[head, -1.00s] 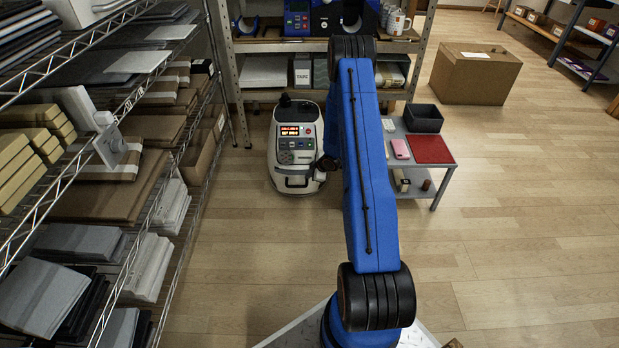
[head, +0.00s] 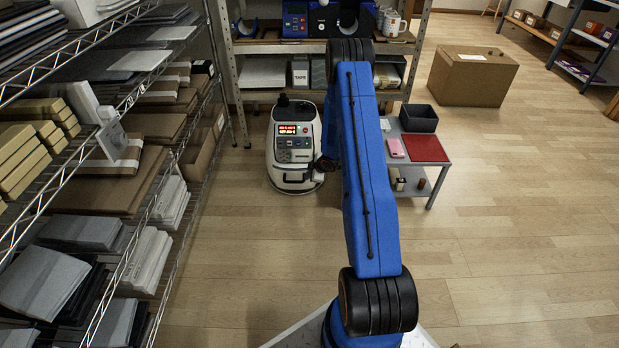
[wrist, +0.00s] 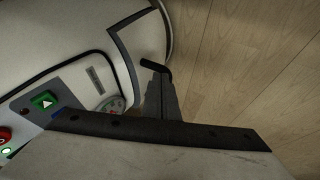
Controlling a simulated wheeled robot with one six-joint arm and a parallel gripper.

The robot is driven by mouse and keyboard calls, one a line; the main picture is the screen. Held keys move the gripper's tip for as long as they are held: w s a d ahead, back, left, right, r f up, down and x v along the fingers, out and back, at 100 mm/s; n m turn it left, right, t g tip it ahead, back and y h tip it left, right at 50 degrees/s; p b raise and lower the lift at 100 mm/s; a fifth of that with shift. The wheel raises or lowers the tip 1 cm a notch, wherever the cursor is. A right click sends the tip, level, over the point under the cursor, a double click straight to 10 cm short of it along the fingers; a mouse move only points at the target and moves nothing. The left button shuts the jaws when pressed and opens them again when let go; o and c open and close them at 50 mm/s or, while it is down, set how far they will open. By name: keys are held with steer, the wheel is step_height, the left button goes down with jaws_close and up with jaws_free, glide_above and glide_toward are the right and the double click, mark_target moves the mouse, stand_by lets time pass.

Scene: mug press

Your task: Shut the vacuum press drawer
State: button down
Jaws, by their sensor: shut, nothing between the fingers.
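The vacuum press (head: 292,142) is a rounded white machine with a grey control panel, standing on the floor left of my blue arm. Its drawer front (head: 294,185) is low on the near side and looks flush or nearly flush with the body. My gripper (head: 324,166) is small and dark beside the press's right side, partly behind my arm. In the wrist view the fingers of my gripper (wrist: 158,80) are together and empty, close against the white press body (wrist: 60,35). I cannot tell whether they touch it.
A wire shelf (head: 150,200) with boxes and sheets runs along the left. A workbench rack (head: 300,46) stands behind the press. A low cart (head: 436,175) with a red mat (head: 425,148) stands right of my arm. A cardboard box (head: 472,77) is farther back. Nearer floor is clear.

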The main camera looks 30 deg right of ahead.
steer(key=a+v, duration=0.1)
steer(key=v, duration=0.8)
steer(key=s+d+f+m+t+h, duration=0.1)
steer(key=s+f+m+t+h, duration=0.1)
steer(key=m, duration=1.3)
steer(key=s+d+f+m+t+h, duration=0.1)
steer(key=s+d+f+m+t, duration=0.1)
steer(key=m, duration=1.4)
steer(key=w+r+x, duration=0.1)
steer(key=r+x, duration=0.1)
steer(key=x, duration=1.1)
steer(key=shift+d, duration=0.3)
